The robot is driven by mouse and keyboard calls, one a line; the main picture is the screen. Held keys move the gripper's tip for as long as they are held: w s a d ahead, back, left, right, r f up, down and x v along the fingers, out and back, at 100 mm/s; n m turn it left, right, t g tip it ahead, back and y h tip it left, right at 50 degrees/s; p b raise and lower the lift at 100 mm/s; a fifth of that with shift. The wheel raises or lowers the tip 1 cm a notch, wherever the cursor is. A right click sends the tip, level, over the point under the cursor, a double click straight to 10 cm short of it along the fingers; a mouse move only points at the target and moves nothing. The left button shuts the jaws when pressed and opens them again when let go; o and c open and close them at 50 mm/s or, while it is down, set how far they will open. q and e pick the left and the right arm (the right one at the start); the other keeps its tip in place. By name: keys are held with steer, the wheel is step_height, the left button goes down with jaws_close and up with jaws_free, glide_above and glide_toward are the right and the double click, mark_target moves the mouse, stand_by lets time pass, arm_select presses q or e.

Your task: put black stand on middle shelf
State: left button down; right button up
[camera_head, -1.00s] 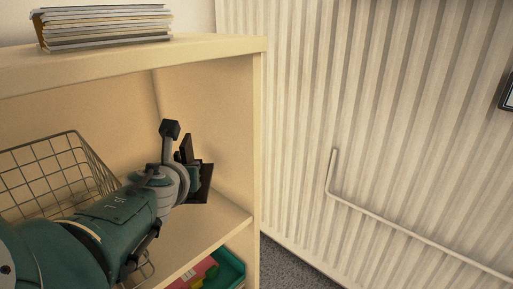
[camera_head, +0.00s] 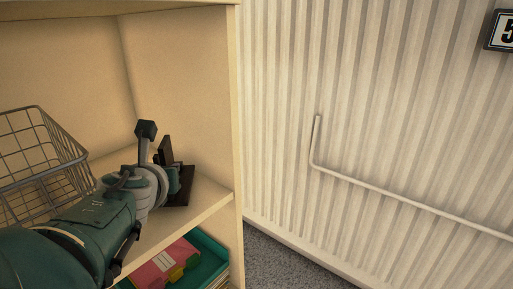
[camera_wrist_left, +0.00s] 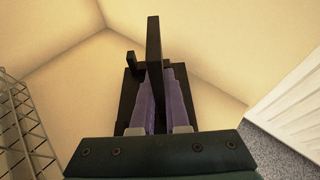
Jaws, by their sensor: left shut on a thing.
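The black stand (camera_head: 187,186) is inside the shelf unit, at the right end of the middle shelf (camera_head: 205,207), near the side wall. My left gripper (camera_head: 173,181) reaches in from the left and is shut on the stand. In the left wrist view the stand's upright plate (camera_wrist_left: 153,45) rises between the purple-grey fingers (camera_wrist_left: 160,88), with its dark base behind them. The stand looks upright and at or just above the shelf board; I cannot tell whether it touches. My right gripper is not in view.
A wire basket (camera_head: 40,160) stands on the same shelf to the left and also shows in the left wrist view (camera_wrist_left: 22,125). Below, a teal tray (camera_head: 213,262) holds a pink item (camera_head: 165,265). A ribbed wall with a rail (camera_head: 400,199) is at the right.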

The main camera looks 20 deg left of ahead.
arm_select(q)
steer(key=shift+f+b, duration=0.55)
steer(key=shift+f, duration=0.05)
stand_by(0.3)
steer(key=c, duration=0.8)
jaws_free()
steer(key=shift+c, duration=0.2)
